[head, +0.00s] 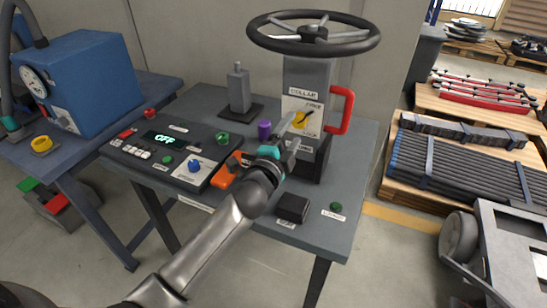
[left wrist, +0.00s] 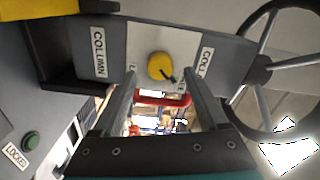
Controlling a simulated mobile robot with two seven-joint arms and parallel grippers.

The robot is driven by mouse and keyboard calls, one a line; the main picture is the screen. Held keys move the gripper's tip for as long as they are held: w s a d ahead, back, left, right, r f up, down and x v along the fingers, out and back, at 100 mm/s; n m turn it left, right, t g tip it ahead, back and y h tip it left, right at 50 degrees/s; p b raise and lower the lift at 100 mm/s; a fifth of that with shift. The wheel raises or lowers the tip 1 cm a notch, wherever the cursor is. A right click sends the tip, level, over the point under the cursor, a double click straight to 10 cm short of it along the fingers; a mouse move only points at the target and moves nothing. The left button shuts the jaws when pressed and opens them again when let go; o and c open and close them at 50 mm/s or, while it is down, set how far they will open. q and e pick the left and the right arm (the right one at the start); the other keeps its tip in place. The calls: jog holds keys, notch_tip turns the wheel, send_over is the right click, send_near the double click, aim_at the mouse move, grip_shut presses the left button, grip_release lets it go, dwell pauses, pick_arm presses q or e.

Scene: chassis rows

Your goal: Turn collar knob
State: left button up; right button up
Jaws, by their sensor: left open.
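The yellow collar knob (head: 301,118) sits on a pale plate on the front of the grey steering column (head: 306,78), below a label reading COLLAR. In the left wrist view the knob (left wrist: 160,66) shows a dark pointer toward the lower right. My left gripper (head: 290,133) is open in front of the column. In the left wrist view its two fingers (left wrist: 160,85) stand apart, with the knob between and just beyond their tips; I see no contact. My right gripper is not in view.
A black handwheel (head: 314,36) tops the column, and a red handle (head: 348,110) juts from its right side. The control panel (head: 140,163) lies left, with an orange object (head: 226,172) near my arm. A black block (head: 292,208) and green button (head: 336,206) are in front.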

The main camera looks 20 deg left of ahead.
pick_arm(q)
jog(key=s, duration=1.2)
jog(key=shift+s+a, duration=0.2)
jog(key=shift+a, duration=0.05)
jog(key=shift+f, duration=0.1)
